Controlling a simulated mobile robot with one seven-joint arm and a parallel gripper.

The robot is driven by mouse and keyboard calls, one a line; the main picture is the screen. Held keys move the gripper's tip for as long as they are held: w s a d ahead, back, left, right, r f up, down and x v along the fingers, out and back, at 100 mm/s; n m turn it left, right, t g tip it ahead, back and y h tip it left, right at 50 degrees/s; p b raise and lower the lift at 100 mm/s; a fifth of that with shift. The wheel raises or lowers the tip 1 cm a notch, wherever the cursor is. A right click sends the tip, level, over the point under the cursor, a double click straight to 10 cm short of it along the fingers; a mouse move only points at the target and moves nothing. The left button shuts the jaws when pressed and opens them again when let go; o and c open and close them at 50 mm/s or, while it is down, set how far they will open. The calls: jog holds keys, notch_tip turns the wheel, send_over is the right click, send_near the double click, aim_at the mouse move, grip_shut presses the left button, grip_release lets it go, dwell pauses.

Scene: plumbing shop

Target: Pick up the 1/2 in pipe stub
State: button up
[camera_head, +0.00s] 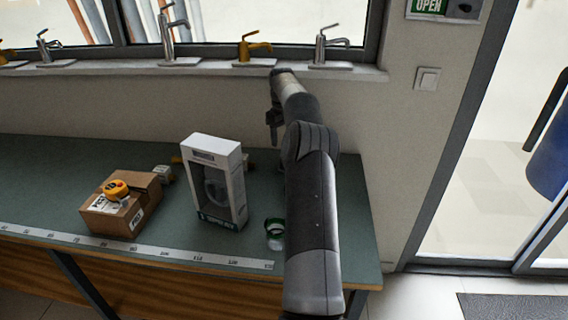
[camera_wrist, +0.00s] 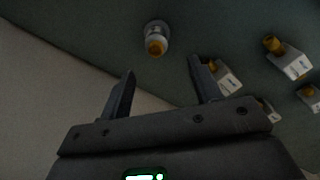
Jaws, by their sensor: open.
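In the wrist view several small copper-coloured pieces with white parts or labels stand on the green bench. One (camera_wrist: 156,38) stands alone beyond my fingertips; others are at the right, one (camera_wrist: 290,62) with a printed tag. I cannot read the sizes, so I cannot tell which is the 1/2 in pipe stub. My gripper (camera_wrist: 160,68) is open, with nothing between its fingers. In the head view my gripper (camera_head: 273,115) is above the bench's back edge, near the wall. Small brass-coloured pieces (camera_head: 177,160) show partly behind the white box there.
The green bench (camera_head: 60,165) has a ruler strip (camera_head: 130,249) along its front. Taps line the sill above.

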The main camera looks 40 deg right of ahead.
jog(key=f, duration=1.1)
jog(key=shift+s+d, duration=0.15)
jog(key=shift+d, duration=0.15)
jog(key=shift+c, duration=0.2)
jog(key=shift+r, duration=0.1)
grip_shut()
